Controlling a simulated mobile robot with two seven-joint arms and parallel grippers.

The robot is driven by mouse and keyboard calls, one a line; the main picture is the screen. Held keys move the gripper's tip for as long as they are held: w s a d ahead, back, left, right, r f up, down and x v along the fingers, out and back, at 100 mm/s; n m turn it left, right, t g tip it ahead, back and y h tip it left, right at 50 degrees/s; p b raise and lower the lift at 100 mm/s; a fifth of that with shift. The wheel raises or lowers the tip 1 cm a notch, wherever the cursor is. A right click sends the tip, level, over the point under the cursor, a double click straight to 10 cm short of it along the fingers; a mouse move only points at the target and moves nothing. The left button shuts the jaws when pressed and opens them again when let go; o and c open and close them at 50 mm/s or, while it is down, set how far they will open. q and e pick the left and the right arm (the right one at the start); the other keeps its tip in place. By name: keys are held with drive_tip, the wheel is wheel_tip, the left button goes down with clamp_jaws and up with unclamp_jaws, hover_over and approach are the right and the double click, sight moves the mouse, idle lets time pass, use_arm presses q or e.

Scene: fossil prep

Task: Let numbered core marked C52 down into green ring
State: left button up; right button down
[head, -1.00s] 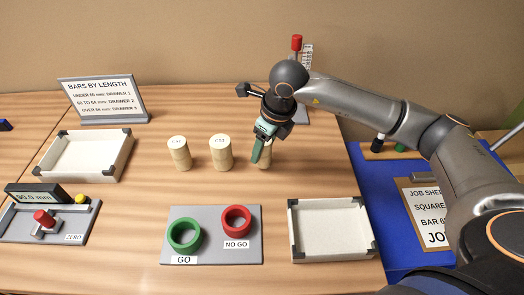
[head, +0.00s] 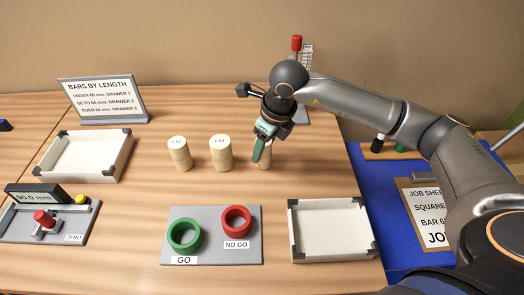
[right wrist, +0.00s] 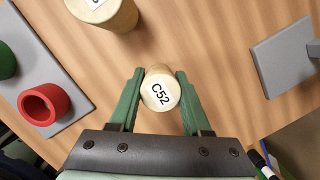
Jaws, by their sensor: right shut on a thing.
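The core marked C52 (right wrist: 160,92) is a pale cylinder standing upright on the table, its label facing up in the right wrist view. My right gripper (right wrist: 160,88) has its green fingers closed on both sides of it. In the head view the right gripper (head: 262,148) covers most of that core (head: 266,161). The green ring (head: 184,234) sits on a grey plate (head: 212,252) at the GO label, and is empty. In the right wrist view the green ring (right wrist: 5,62) is cut by the left edge. My left gripper is not in view.
Two more pale cores (head: 179,153) (head: 220,152) stand left of the gripper. A red ring (head: 236,221) sits beside the green one at NO GO. White trays (head: 330,255) (head: 62,175) lie right and left. Table between cores and plate is clear.

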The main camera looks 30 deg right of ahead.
drive_tip(key=shift+r, duration=0.1)
idle(0.4)
drive_tip(key=shift+w+a+p+v, duration=0.1)
drive_tip(key=shift+w+p+v, duration=0.1)
drive_tip(key=shift+p+v, duration=0.6)
drive_tip(key=shift+w+a+p+v, duration=0.1)
drive_tip(key=shift+w+p+v, duration=0.2)
drive_tip(key=shift+v, duration=0.85)
drive_tip(key=shift+w+a+p+v, duration=0.1)
drive_tip(key=shift+p+v, duration=0.55)
drive_tip(key=shift+v, duration=0.3)
drive_tip(key=shift+r, duration=0.15)
